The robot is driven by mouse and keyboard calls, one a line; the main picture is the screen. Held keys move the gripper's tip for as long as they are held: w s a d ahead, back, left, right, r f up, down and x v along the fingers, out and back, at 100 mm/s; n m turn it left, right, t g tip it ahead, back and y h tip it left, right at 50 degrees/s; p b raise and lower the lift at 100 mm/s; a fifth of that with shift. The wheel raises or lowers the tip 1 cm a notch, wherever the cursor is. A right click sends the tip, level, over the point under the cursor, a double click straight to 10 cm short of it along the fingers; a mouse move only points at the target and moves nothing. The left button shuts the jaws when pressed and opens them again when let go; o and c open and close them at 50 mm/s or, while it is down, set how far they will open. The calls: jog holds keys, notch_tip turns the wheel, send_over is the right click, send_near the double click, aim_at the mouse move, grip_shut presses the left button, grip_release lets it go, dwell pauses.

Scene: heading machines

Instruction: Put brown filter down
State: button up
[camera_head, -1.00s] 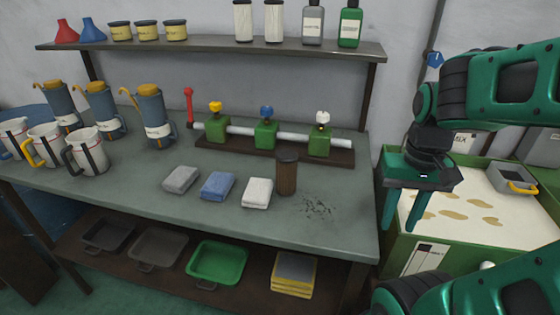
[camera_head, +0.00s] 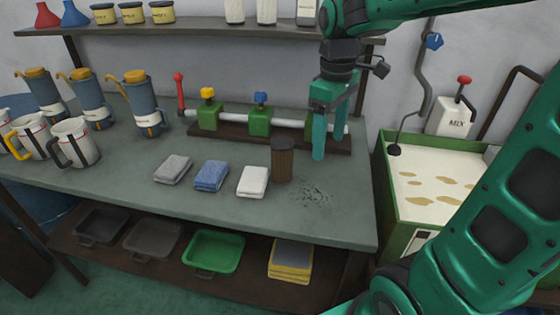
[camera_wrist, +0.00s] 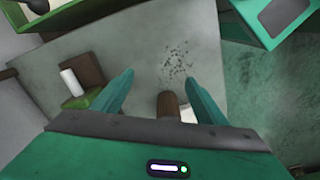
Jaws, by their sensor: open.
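The brown filter (camera_head: 282,160) is a dark brown cylinder standing upright on the grey-green workbench (camera_head: 230,215), just right of the white cloth. It also shows in the wrist view (camera_wrist: 168,104), between my fingers and near the gripper body in the picture. My gripper (camera_head: 325,150) is open, with its fingers pointing down over the bench, to the right of the filter in the head view. Nothing is held between the fingers. The fingers also show spread apart in the wrist view (camera_wrist: 162,82).
Grey, blue (camera_head: 211,176) and white (camera_head: 253,181) folded cloths lie left of the filter. A pipe with valves on a wooden base (camera_head: 225,133) stands behind. Dark specks (camera_head: 312,194) mark the bench at right. A green tank (camera_head: 388,205) stands beyond the bench's right edge.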

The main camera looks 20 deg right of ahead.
aim_at(279, 142)
jog(key=w+a+n, duration=0.2)
jog(key=a, duration=0.1)
jog(key=w+a+r+n, duration=0.1)
jog(key=w+a+n, duration=0.1)
jog(key=a, duration=0.1)
jog(key=w+a+n, duration=0.2)
jog(key=w+a, duration=0.1)
jog(key=shift+w+r, duration=0.1)
jog(key=shift+r, duration=0.1)
jog(key=shift+w+a+f+n, duration=0.1)
jog(key=shift+a+f+n, duration=0.15)
jog(key=shift+f+n, duration=0.05)
notch_tip(279, 142, down, 4)
jog(key=shift+f, duration=0.2)
jog(key=shift+w+d+f, duration=0.1)
jog(key=shift+d+f, duration=0.15)
jog(key=shift+f, duration=1.2)
jog(key=shift+w+d+f, duration=0.1)
jog(key=shift+d+f, duration=0.1)
jog(key=shift+f, duration=1.2)
jog(key=c, duration=1.3)
jog(key=shift+c, duration=0.2)
jog(key=shift+r, duration=0.2)
